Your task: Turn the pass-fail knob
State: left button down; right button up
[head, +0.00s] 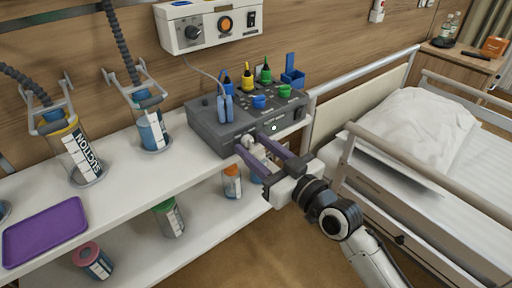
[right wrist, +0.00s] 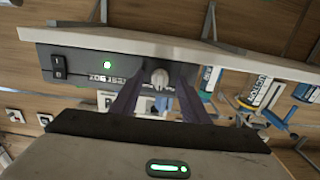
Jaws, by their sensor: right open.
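The grey test box (head: 208,127) stands on the white shelf, with coloured plugs on its sloped top. Its front also shows in the right wrist view (right wrist: 84,68), upside down, with a pale round knob (right wrist: 160,77), a lit green lamp (right wrist: 107,66) and a black rocker switch (right wrist: 58,67). My right gripper (head: 251,144) is at the front of the box, its purple fingers pointing at it. In the wrist view the open fingers (right wrist: 157,82) lie on either side of the knob. I cannot tell whether they touch it. My left gripper is out of view.
Suction jars (head: 82,158) stand on the shelf at left, near a purple tray (head: 45,232). Several small bottles are on the lower shelf. A wall unit (head: 210,25) hangs above. The railed bed (head: 420,125) is close on the right of my right arm.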

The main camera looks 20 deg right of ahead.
grip_shut()
